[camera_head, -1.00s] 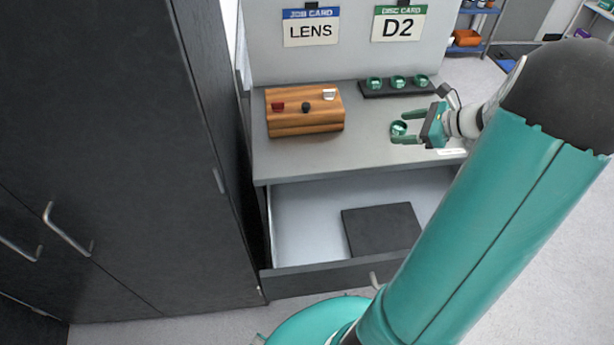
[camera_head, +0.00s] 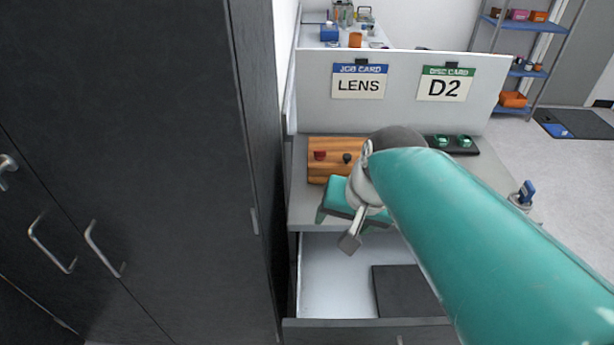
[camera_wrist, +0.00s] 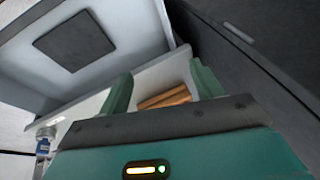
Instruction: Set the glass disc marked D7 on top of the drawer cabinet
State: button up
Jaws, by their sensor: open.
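Green glass discs (camera_head: 463,141) sit in a black rack at the back of the grey bench, partly hidden by my arm. No D7 mark is legible. The disc that lay on the bench top near my gripper is not visible now. My gripper (camera_head: 345,208) is over the bench's front edge, left of centre, above the open drawer. In the wrist view its two green fingers (camera_wrist: 161,76) are apart, with nothing seen between them except the wooden block (camera_wrist: 165,98) beyond. I cannot tell which piece is the drawer cabinet; the grey bench (camera_head: 302,205) has an open drawer (camera_head: 330,275).
The open drawer holds a dark square pad (camera_head: 405,290), also in the wrist view (camera_wrist: 75,41). A tall dark cabinet (camera_head: 130,150) stands close on the left. A panel behind carries LENS and D2 cards (camera_head: 444,87). A blue-topped item (camera_head: 527,192) is at the bench's right.

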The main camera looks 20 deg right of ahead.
jog(key=s+a+n, duration=0.1)
jog(key=s+a+r+n+t, duration=0.1)
jog(key=n, duration=0.1)
jog(key=s+n+h, duration=0.1)
jog(key=n, duration=0.1)
jog(key=shift+s+a+r+t, duration=0.15)
jog(key=shift+s+a+t, duration=0.15)
jog(key=shift+s+a, duration=0.1)
